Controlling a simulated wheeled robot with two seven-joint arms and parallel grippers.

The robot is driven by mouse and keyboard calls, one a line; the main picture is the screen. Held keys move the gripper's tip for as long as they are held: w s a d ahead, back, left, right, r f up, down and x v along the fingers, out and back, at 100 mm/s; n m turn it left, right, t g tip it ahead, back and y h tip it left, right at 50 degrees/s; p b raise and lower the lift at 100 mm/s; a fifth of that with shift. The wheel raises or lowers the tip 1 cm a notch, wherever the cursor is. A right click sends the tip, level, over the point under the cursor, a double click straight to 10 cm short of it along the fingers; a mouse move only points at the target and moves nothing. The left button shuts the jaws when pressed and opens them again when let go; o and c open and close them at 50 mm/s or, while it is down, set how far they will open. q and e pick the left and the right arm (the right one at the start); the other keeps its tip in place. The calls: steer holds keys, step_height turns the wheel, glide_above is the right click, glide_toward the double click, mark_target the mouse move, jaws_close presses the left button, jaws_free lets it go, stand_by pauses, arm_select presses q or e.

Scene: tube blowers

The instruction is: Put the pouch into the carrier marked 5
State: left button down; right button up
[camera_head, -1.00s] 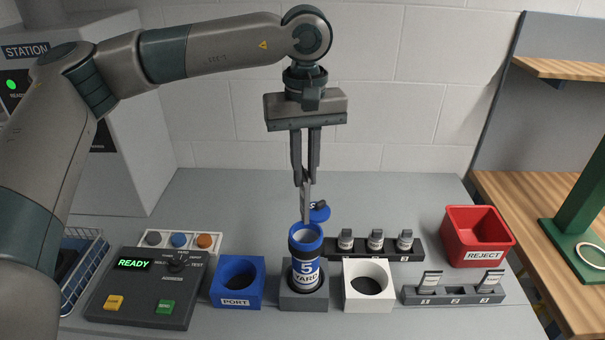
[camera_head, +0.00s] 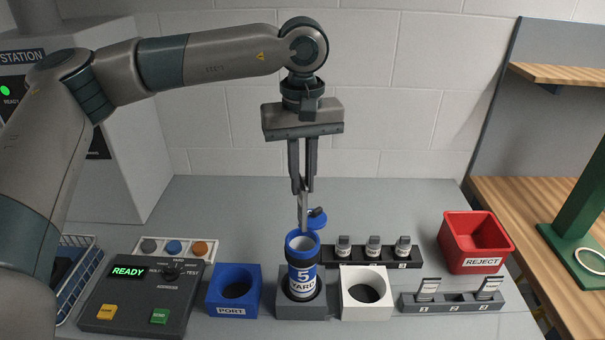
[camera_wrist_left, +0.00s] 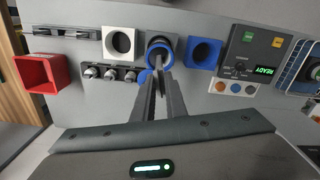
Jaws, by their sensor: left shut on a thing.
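My left gripper (camera_head: 302,188) points straight down, shut on the pouch (camera_head: 303,210), a thin grey strip seen edge-on. The pouch hangs upright, with its lower end at the open mouth of the carrier marked 5 (camera_head: 302,275). I cannot tell whether its tip is inside the rim. The carrier has a blue rim and a white label, and stands upright in a grey holder (camera_head: 302,309). In the left wrist view, the fingers (camera_wrist_left: 160,80) reach toward the carrier's round blue mouth (camera_wrist_left: 159,42). My right gripper is not in view.
A blue PORT block (camera_head: 231,310) stands left of the carrier, a white block (camera_head: 366,310) right. A blue lid (camera_head: 318,220) lies behind the carrier. Also near are a rack of small vials (camera_head: 395,262), a red REJECT bin (camera_head: 475,263) and a control panel (camera_head: 135,305) reading READY.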

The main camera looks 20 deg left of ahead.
mark_target(302, 219)
arm_select(q)
steer(key=shift+f+b, duration=0.5)
steer(key=shift+f, duration=1.1)
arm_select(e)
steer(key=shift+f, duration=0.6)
arm_select(q)
steer(key=shift+f, duration=0.25)
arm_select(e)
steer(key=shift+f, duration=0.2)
